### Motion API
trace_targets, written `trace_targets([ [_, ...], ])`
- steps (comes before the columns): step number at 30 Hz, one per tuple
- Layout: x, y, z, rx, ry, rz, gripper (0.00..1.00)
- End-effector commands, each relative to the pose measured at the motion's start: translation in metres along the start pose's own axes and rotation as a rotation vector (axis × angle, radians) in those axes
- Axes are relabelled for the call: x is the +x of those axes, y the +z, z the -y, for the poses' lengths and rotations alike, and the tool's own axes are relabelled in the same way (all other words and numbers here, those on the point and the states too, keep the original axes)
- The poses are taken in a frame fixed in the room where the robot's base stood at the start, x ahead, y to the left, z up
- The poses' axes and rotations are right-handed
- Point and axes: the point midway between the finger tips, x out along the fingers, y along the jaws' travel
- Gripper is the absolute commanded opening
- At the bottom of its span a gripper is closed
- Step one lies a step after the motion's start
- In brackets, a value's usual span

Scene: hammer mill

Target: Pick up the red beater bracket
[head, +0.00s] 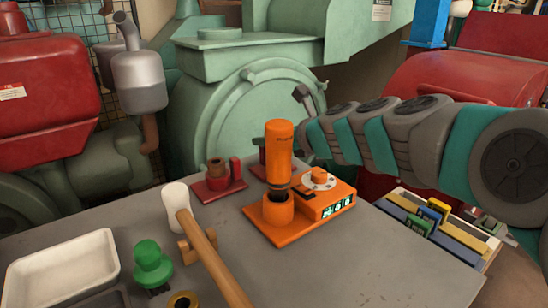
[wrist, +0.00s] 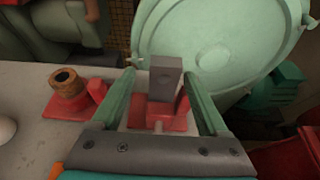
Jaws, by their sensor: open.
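A red bracket (wrist: 140,118) with an upright dark grey block (wrist: 165,78) stands on the bench in the wrist view. It lies between the two green fingers of my gripper (wrist: 158,71), which is open with a gap on both sides. I cannot tell how far the fingertips are above the bench. In the head view only a small part of this red bracket (head: 258,171) shows, behind the orange cylinder. A second red piece (head: 218,187) with a brown ring stands to its left, and also in the wrist view (wrist: 68,104). In the head view my gripper is hidden.
An orange unit (head: 330,203) with an upright orange cylinder (head: 279,150) stands close in front. A mallet (head: 215,255), green knob (head: 152,262) and white tray (head: 60,268) lie front left. The green mill housing (head: 250,110) rises behind. A box of coloured parts (head: 480,245) is at right.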

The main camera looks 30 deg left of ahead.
Motion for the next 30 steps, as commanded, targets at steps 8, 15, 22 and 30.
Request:
trace_targets([
  [8,0.036,-0.001,0.004,-0.001,-0.001,0.0,0.78],
  [15,0.043,0.0,0.004,0.0,-0.002,0.002,0.78],
  [22,0.043,0.0,0.004,0.0,-0.001,0.001,0.61],
  [30,0.043,0.0,0.004,0.0,-0.001,0.001,0.3],
])
